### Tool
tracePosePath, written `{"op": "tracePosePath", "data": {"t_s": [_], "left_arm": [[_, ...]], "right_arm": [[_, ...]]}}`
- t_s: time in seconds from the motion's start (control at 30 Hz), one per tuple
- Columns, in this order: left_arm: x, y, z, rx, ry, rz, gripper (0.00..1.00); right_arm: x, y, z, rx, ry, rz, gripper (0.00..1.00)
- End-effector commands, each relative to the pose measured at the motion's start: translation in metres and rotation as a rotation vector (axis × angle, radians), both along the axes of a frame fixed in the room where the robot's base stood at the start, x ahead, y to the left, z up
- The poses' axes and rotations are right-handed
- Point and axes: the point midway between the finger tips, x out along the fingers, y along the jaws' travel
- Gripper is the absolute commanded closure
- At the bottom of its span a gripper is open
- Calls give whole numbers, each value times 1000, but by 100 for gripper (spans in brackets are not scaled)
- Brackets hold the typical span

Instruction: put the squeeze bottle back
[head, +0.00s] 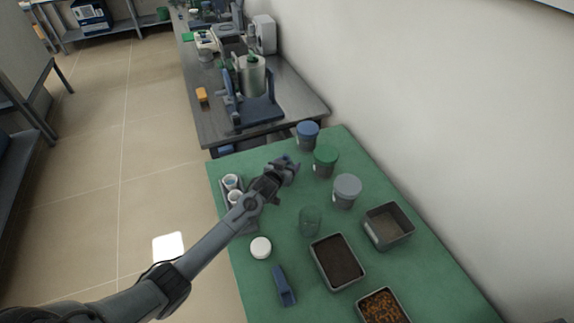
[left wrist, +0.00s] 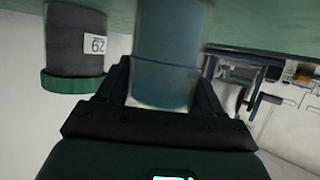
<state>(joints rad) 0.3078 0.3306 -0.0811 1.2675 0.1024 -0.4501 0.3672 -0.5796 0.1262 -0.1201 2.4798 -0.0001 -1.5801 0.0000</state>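My left gripper (head: 290,166) reaches over the far end of the green-topped table, beside the lidded jars. In the left wrist view, which is upside down, a translucent blue-grey cylindrical body (left wrist: 168,45) fills the space between its two spread fingers (left wrist: 165,92). It may be the squeeze bottle; no nozzle shows, and I cannot tell whether the fingers press on it. In the head view the gripper's tips blend with what is there. No other squeeze bottle is clear on this table. My right gripper is not in view.
Jars with blue (head: 308,130), green (head: 326,154) and grey lids (head: 347,184) stand close right of the gripper. A clear cup (head: 310,221), white lidded pot (head: 261,247), blue tool (head: 284,286) and filled trays (head: 314,247) lie nearer. A grey bench (head: 225,127) stands beyond.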

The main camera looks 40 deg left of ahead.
Motion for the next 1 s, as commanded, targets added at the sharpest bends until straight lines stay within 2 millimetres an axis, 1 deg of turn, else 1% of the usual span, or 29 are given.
{"op": "tracePosePath", "data": {"t_s": [0.03,0.13,0.17,0.4,0.57,0.67,0.77,1.0], "left_arm": [[0,0,0,0,0,0,26],[0,0,0,0,1,0,11],[0,0,0,0,1,0,9],[0,0,0,0,0,0,9],[-2,-1,5,1,0,-1,9],[-10,-3,8,0,1,0,9],[-22,-6,13,0,1,0,9],[-60,-17,30,-1,2,-1,9]], "right_arm": [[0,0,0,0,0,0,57],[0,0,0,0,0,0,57],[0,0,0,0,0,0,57],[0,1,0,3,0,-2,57],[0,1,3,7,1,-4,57],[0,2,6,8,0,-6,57],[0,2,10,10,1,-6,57],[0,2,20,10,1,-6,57]]}}
